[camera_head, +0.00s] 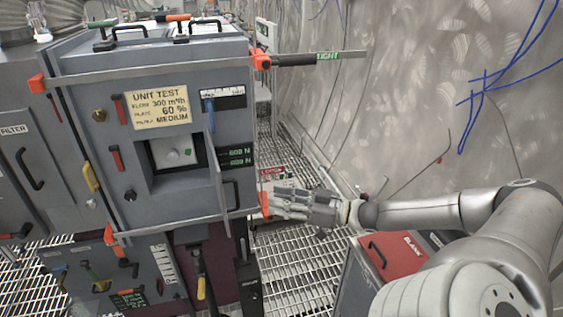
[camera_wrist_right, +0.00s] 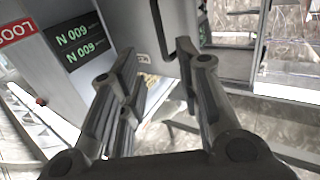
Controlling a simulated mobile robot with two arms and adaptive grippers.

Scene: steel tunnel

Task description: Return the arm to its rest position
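My right arm (camera_head: 420,212) comes in from the lower right and reaches left toward the right side of the grey unit test cabinet (camera_head: 225,62). My right gripper (camera_head: 278,204) is beside the cabinet's lower right edge, near an orange end piece (camera_head: 264,204) of the lower bar. In the right wrist view the gripper (camera_wrist_right: 155,60) has its fingers apart, with nothing held between them. The cabinet side and a dark handle (camera_wrist_right: 187,35) show beyond the fingers. I cannot tell whether a finger touches the cabinet. My left gripper is not in view.
The cabinet's small door (camera_head: 218,165) stands open. An upper bar (camera_head: 310,60) sticks out to the right. A red-topped box (camera_head: 395,252) stands below my right arm. Grating floor (camera_head: 295,270) lies under the gripper; a curved metal wall (camera_head: 410,90) rises at right.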

